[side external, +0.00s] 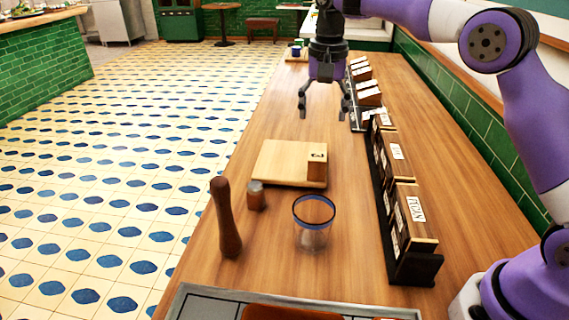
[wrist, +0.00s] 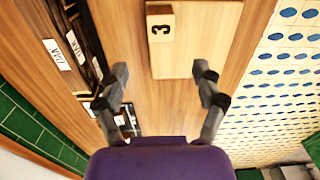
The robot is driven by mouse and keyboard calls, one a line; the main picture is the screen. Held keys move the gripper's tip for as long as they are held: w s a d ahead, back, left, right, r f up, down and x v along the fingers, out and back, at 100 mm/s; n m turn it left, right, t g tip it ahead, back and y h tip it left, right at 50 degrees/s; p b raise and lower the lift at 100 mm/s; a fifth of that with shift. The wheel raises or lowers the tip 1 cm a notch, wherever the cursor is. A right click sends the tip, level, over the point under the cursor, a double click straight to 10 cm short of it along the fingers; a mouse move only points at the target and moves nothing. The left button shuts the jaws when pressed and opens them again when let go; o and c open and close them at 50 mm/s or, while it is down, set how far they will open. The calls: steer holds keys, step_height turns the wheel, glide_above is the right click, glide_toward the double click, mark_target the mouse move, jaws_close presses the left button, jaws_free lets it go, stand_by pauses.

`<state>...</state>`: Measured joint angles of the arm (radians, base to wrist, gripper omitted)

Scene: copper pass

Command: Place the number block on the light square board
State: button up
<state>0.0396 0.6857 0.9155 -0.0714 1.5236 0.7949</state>
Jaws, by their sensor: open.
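The light square board (side external: 280,161) lies flat on the wooden counter, left of the block rack in the side view. It also shows in the wrist view (wrist: 205,60). The number block (side external: 317,166), a small wooden block marked 3, sits on the board at its right edge. In the wrist view the block (wrist: 160,27) is at the board's upper left corner. My gripper (side external: 324,112) is open and empty above the counter, beyond the board. In the wrist view my gripper's fingers (wrist: 161,80) are spread wide with nothing between them.
A dark rack (side external: 412,262) of labelled wooden blocks runs along the right. A wooden pestle-like piece (side external: 226,218), a small brown cylinder (side external: 256,196) and a blue-rimmed glass (side external: 313,222) stand near the board. A tray (side external: 200,304) is at the front.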

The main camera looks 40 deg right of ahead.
steer(key=s+a+r+n+t, duration=0.1)
steer(key=s+r+n+t, duration=0.25)
steer(key=s+r, duration=0.45)
steer(key=s+f+n+t, duration=0.2)
steer(key=s+f+n, duration=0.3)
steer(key=s, duration=0.8)
step_height(320, 180, down, 2)
steer(key=shift+s+f, duration=0.1)
steer(key=shift+s, duration=0.15)
